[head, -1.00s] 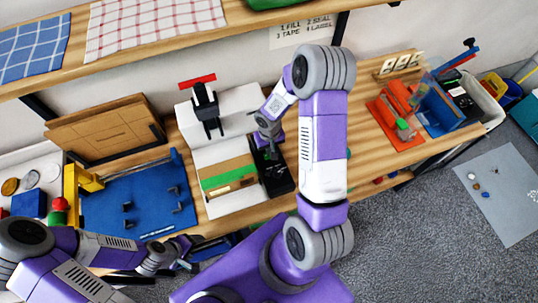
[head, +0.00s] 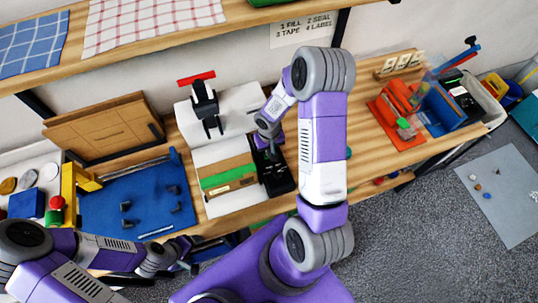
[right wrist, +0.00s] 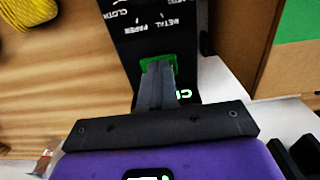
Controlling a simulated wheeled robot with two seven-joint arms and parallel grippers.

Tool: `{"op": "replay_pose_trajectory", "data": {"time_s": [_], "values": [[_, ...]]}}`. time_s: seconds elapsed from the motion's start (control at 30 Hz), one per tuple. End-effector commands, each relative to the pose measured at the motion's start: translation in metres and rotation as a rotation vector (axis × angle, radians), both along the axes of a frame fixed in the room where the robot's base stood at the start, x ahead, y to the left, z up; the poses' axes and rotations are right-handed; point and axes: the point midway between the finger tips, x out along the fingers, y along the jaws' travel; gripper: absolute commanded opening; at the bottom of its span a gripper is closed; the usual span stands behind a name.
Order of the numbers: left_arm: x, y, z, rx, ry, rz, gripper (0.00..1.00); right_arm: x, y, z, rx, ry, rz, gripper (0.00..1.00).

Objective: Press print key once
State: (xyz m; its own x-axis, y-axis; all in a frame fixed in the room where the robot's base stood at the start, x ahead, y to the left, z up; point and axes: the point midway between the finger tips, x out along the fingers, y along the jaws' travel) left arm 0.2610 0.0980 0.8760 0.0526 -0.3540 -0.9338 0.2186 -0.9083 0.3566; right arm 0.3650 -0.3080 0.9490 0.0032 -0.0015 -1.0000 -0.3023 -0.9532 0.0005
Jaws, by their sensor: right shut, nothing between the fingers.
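A black control panel (head: 279,180) lies on the bench beside a white machine. In the right wrist view the panel (right wrist: 135,25) carries white lettering such as CLOTH, METAL and PAPER. A green key (right wrist: 172,64) shows behind my right fingertips, partly hidden by them; I see no readable print label on it. My right gripper (right wrist: 158,72) is shut and empty, its tips over the green key. Whether they touch it I cannot tell. In the head view my right gripper (head: 270,153) points down at the panel. My left gripper (head: 188,254) is low at the bench's front edge, its fingers too small to judge.
The white machine (head: 237,108) stands left of the panel, with a green and brown package (head: 228,178) in front. An orange tool (head: 395,100) is at right. Bare wood (head: 365,145) separates them.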

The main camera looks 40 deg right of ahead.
Motion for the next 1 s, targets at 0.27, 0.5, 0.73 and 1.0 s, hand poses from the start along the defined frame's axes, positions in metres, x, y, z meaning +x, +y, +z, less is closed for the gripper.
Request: {"op": "replay_pose_trajectory", "data": {"time_s": [0.27, 0.5, 0.73, 1.0], "values": [[-0.001, 0.002, -0.010, 0.004, 0.008, 0.005, 0.69, 0.000, 0.000, -0.007, 0.000, 0.000, 0.000, 0.00], [0.000, 0.002, -0.014, 0.005, 0.007, 0.007, 0.69, 0.000, -0.001, -0.012, 0.000, 0.000, -0.001, 0.00], [0.000, 0.002, -0.014, 0.005, 0.007, 0.007, 0.69, -0.001, -0.001, -0.012, -0.001, 0.001, -0.002, 0.00], [-0.001, 0.002, -0.004, 0.006, 0.012, 0.008, 0.69, 0.000, 0.000, 0.005, -0.001, 0.000, -0.001, 0.00]]}}
